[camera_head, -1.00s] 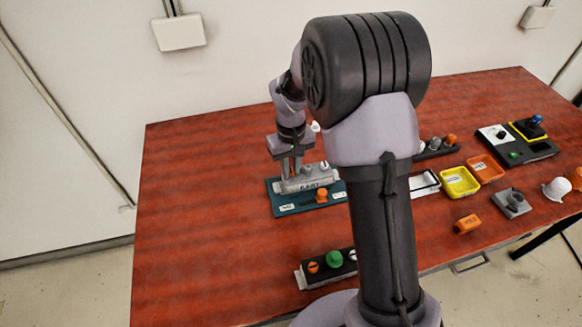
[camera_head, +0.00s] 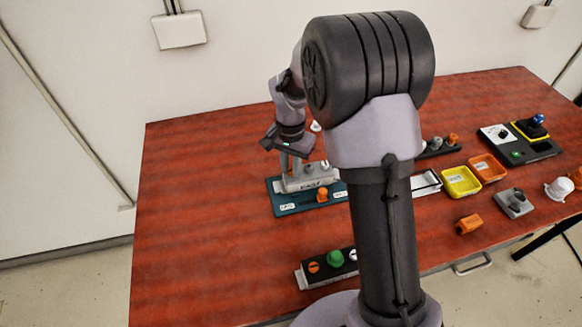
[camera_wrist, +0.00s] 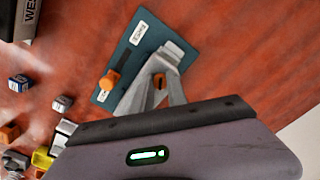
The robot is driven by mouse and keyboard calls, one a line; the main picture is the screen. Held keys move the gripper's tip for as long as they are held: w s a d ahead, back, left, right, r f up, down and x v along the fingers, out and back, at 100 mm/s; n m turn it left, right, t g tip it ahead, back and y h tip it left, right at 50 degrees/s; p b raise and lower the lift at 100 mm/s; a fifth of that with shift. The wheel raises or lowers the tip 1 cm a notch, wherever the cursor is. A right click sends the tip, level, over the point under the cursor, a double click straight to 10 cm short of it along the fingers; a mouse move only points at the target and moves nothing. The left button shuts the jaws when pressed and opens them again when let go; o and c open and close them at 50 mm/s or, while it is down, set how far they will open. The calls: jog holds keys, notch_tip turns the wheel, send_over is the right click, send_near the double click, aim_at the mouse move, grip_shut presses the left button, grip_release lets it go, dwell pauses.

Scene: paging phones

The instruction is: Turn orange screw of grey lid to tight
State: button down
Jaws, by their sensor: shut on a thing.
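A teal board (camera_head: 285,208) lies on the red table, with a grey lidded unit (camera_head: 313,180) along it. An orange knob (camera_head: 322,194) stands on the board's near side and also shows in the wrist view (camera_wrist: 108,81). My gripper (camera_head: 291,176) points down at the left end of the grey unit. In the wrist view, my gripper (camera_wrist: 162,68) is shut at the grey lid (camera_wrist: 172,52), and an orange screw (camera_wrist: 158,82) shows between its fingers. The fingers hide much of the screw, so its slot angle cannot be told.
A box with an orange screw and a green knob (camera_head: 335,258) stands at the near edge. To the right are a yellow tray (camera_head: 475,191), an orange tray (camera_head: 501,175) and a loose orange block (camera_head: 468,224). The table's left side is clear.

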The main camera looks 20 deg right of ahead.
aim_at(290, 170)
jog(key=m+b, duration=0.1)
jog(key=m, duration=0.5)
jog(key=shift+m, duration=0.4)
dwell(0.4)
jog(key=c, duration=1.6)
grip_release()
notch_tip(290, 170, up, 17)
jog(key=p, duration=0.6)
jog(key=shift+r, duration=0.2)
